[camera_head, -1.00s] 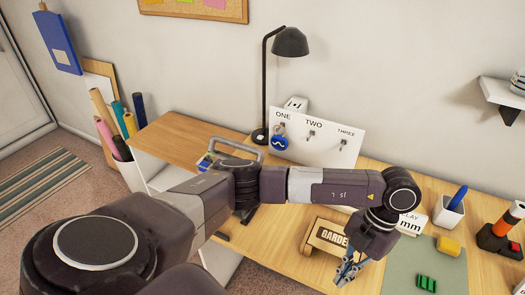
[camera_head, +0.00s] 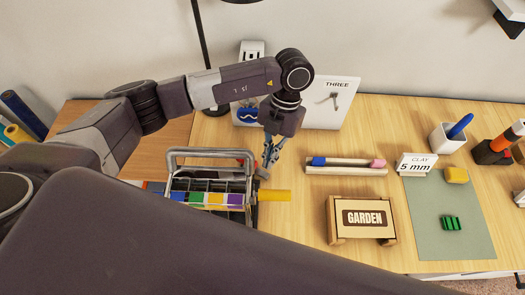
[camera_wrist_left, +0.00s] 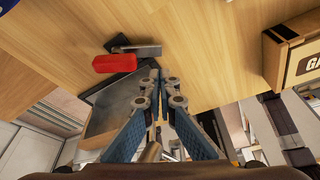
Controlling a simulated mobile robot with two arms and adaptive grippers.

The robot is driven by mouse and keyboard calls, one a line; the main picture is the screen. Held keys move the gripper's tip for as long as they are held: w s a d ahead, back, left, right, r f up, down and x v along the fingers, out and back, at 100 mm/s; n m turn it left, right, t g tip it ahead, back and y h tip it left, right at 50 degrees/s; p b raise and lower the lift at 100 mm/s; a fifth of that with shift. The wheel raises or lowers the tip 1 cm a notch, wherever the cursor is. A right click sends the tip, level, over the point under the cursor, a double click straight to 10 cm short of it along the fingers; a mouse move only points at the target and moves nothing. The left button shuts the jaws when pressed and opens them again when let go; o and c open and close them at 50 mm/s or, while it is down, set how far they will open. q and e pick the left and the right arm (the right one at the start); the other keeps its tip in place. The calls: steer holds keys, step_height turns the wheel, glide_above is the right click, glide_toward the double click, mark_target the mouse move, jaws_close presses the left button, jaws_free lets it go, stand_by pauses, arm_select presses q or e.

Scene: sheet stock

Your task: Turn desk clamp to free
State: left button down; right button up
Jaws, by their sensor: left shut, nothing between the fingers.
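In the left wrist view a red handle (camera_wrist_left: 115,63) with a dark and grey metal piece lies on the wooden desk, just left of and beyond my fingertips; it looks like the desk clamp. Which way the handle is set I cannot tell for sure. In the head view only a small grey and reddish part (camera_head: 262,172) shows beside the rack, under my gripper. My left gripper (camera_head: 270,160) points down at the rack's right end, shut and empty; its blue fingers (camera_wrist_left: 157,80) meet in the wrist view, apart from the red handle. My right gripper is not in view.
A metal-framed rack (camera_head: 210,153) with coloured pieces stands left of the gripper, and a yellow roll (camera_head: 273,195) sticks out beside it. A GARDEN box (camera_head: 362,238), a pen tray (camera_head: 346,170) and a green mat (camera_head: 440,225) are to the right. A board (camera_head: 335,115) stands behind.

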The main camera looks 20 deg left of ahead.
mark_target(270, 174)
arm_select(q)
steer(key=p+x, duration=0.1)
steer(key=x, duration=0.2)
steer(key=shift+s, duration=0.25)
steer(key=p+x, duration=0.1)
steer(key=x, duration=0.2)
steer(key=shift+w+a+f, duration=0.1)
steer(key=shift+a+f, duration=0.05)
steer(key=shift+f, duration=0.5)
steer(key=shift+w+n, duration=0.15)
steer(key=shift+n, duration=0.25)
steer(key=w+n, duration=0.1)
steer(key=n, duration=0.1)
steer(key=w+n+h+b, duration=0.1)
steer(key=shift+d+n+h, duration=0.3)
steer(key=shift+d+n, duration=0.1)
steer(key=shift+w+n, duration=0.4)
steer(key=shift+n, duration=0.1)
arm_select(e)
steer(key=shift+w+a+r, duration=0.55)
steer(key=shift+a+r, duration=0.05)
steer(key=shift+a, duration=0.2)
arm_select(q)
steer(key=shift+w, duration=0.1)
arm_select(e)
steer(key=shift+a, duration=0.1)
